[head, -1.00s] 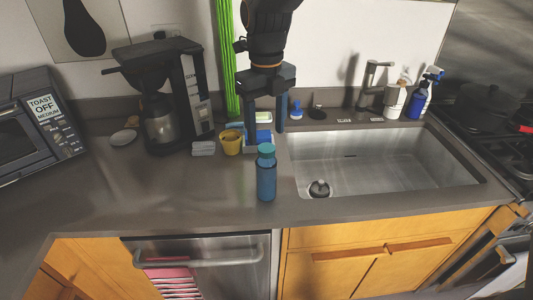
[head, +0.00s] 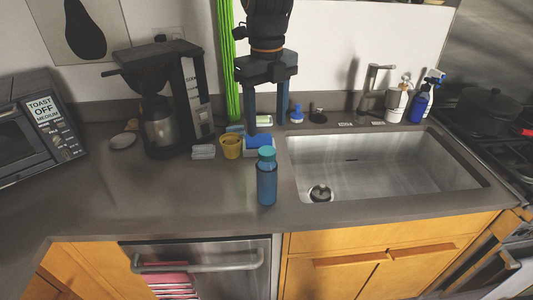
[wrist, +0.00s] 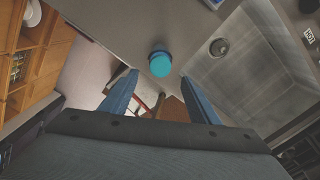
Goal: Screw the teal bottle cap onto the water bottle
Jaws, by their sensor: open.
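A blue water bottle (head: 267,185) stands upright on the grey counter, just left of the sink. The teal bottle cap (head: 267,153) sits on its top; I cannot tell how tightly it is on. The cap also shows in the wrist view (wrist: 161,64), just beyond the fingertips and between them, and hides most of the bottle. My gripper (head: 267,125) is open and empty, with its fingers pointing down. In the head view it appears above and behind the bottle, apart from the cap.
The coffee maker (head: 165,100) is at left, the sink (head: 385,165) at right. The counter at front left is clear.

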